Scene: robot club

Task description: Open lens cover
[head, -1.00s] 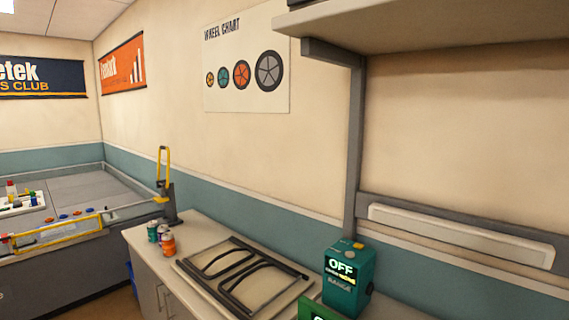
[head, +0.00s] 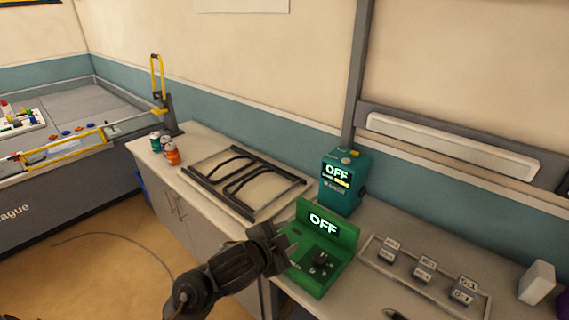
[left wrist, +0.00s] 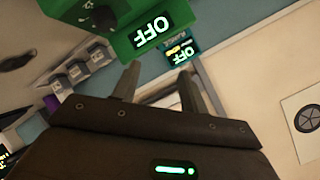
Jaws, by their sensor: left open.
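No part clearly reads as a lens cover. A teal box (head: 342,184) with an OFF display and a round part on its right side stands on the counter. A green device (head: 332,246) in front of it has an upright OFF panel and a dark knob-like part (head: 320,262) on its base. My left gripper (head: 286,243) is at the green device's left side; contact cannot be told. In the left wrist view, its fingers (left wrist: 157,84) are spread with nothing between them. The green device (left wrist: 130,22) and teal box (left wrist: 178,52) appear upside down beyond them. My right gripper is not in view.
A tray (head: 372,246) with several small grey blocks lies right of the green device. A white block (head: 537,283) stands farther right. A board with black frames (head: 243,182) lies left of the teal box, with cans (head: 172,155) beyond. A shelf post (head: 357,80) rises behind.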

